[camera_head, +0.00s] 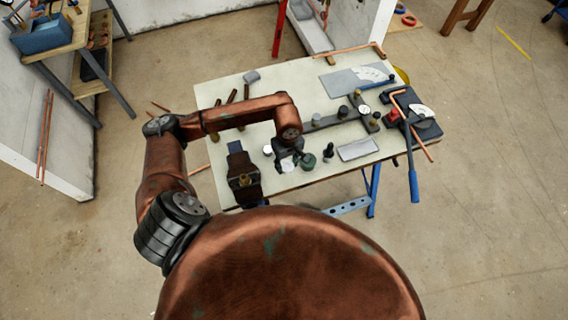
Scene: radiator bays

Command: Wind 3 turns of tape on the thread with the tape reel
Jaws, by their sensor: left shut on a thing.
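My left arm reaches in from the left over the workbench, and its gripper (290,162) points down near the bench's front edge. It is shut on a small white round thing, which looks like the tape reel (288,168); the fingers partly hide it. A dark vise (243,172) stands at the front left of the bench, left of the gripper and apart from it. A small brass piece, probably the threaded fitting (244,180), shows at the vise. Its thread is too small to make out. My right gripper is not in view.
A green round pot (308,160) and a dark upright fitting (328,153) stand just right of the gripper. A grey tray (358,149) lies farther right. The bench's middle (310,90) has free room.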

